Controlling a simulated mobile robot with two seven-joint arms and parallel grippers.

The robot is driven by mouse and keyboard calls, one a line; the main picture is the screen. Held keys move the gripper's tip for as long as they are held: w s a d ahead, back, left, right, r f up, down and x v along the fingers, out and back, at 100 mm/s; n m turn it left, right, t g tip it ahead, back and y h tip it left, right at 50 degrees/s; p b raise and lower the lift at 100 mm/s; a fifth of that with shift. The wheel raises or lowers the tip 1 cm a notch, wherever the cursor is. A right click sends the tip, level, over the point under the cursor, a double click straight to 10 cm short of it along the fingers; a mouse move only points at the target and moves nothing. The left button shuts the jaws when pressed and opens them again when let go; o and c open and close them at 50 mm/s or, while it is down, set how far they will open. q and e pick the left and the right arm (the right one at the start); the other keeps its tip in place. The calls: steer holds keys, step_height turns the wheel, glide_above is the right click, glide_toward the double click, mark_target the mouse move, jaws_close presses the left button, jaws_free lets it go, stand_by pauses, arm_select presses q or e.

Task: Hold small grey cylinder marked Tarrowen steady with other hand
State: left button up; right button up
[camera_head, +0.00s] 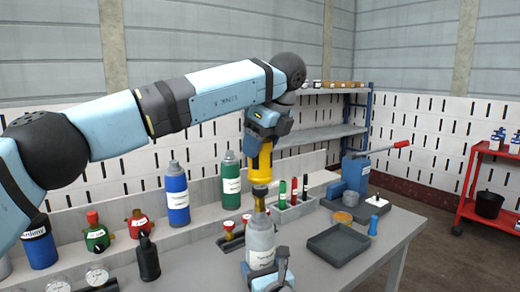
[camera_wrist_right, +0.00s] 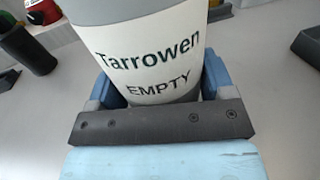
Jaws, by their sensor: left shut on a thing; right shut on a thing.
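The small grey cylinder (camera_head: 260,238) stands upright near the front of the table. Its white label reads "Tarrowen EMPTY" in the right wrist view (camera_wrist_right: 150,68). My right gripper (camera_head: 268,272) is shut around its lower part, with a blue finger on each side in the wrist view (camera_wrist_right: 158,88). My left gripper (camera_head: 263,138) is shut on a yellow tool (camera_head: 261,165), held upright directly above the cylinder. The tool's lower end meets the cylinder's neck or hangs just over it; I cannot tell which. The cylinder's base is hidden by my right gripper.
Blue (camera_head: 177,194) and green (camera_head: 230,180) cylinders stand behind. A black bottle (camera_head: 148,258) and gauges (camera_head: 97,277) are at left.

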arm_select(q)
steer(key=shift+r, duration=3.85)
arm_select(e)
steer(key=o, duration=1)
steer(key=v, duration=1.1)
steer(key=shift+s+d, duration=0.1)
steer(key=shift+s, duration=0.2)
arm_select(q)
steer(key=shift+r+p, duration=0.3)
steer(key=shift+r, duration=0.05)
arm_select(e)
steer(key=shift+s+r, duration=0.2)
steer(key=shift+r, duration=0.05)
arm_select(q)
steer(key=shift+r+p, duration=1.9)
steer(key=shift+r, duration=0.3)
arm_select(e)
steer(key=shift+r, duration=1.9)
arm_select(q)
steer(key=shift+f, duration=0.1)
arm_select(e)
steer(key=shift+f, duration=0.1)
